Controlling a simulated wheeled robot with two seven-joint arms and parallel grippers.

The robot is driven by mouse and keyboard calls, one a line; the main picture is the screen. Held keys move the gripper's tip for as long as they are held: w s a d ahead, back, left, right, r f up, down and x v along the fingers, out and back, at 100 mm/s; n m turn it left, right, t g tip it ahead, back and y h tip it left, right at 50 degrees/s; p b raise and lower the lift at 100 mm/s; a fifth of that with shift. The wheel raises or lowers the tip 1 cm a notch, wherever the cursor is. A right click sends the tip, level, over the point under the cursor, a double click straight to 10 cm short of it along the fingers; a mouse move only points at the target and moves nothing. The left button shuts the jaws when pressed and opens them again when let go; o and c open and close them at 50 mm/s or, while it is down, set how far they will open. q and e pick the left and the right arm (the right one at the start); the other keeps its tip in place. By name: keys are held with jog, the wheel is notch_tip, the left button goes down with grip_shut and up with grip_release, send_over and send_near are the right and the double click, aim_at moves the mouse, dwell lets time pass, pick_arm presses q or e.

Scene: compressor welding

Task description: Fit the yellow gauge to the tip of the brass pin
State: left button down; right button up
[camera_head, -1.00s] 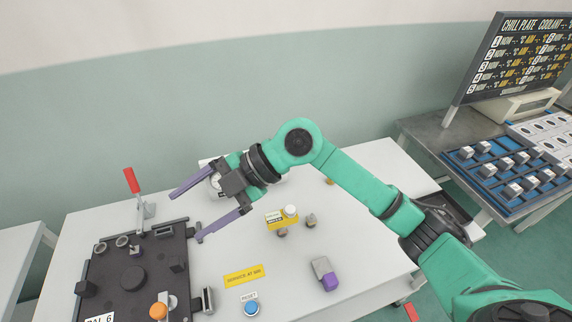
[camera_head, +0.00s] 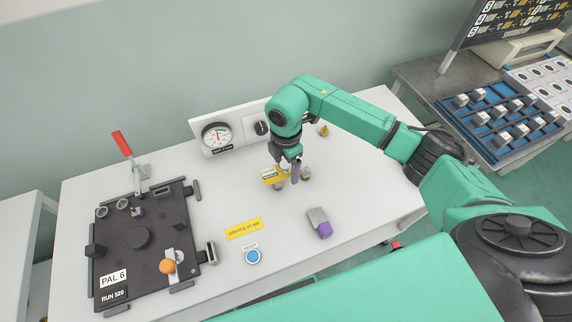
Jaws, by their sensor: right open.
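The yellow gauge (camera_head: 271,176), a small yellow block with a white label, stands on the white table. A small brass-coloured piece (camera_head: 324,130) stands farther back, right of the gauge. I cannot tell whether it is the brass pin. My left gripper is not in view.
Small knobs (camera_head: 306,173) stand close to the gauge. A dial panel (camera_head: 217,137) stands behind. A black pallet plate (camera_head: 118,241) with a red-handled clamp (camera_head: 122,143) and orange ball (camera_head: 167,266) lies left. A blue button (camera_head: 253,257) and a grey-purple block (camera_head: 319,223) sit in front.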

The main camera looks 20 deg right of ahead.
jog(key=shift+f, duration=1)
jog(key=shift+c, duration=0.4)
grip_shut()
jog(key=c, duration=0.6)
grip_release()
grip_shut()
grip_release()
grip_shut()
jog(key=shift+r, duration=0.1)
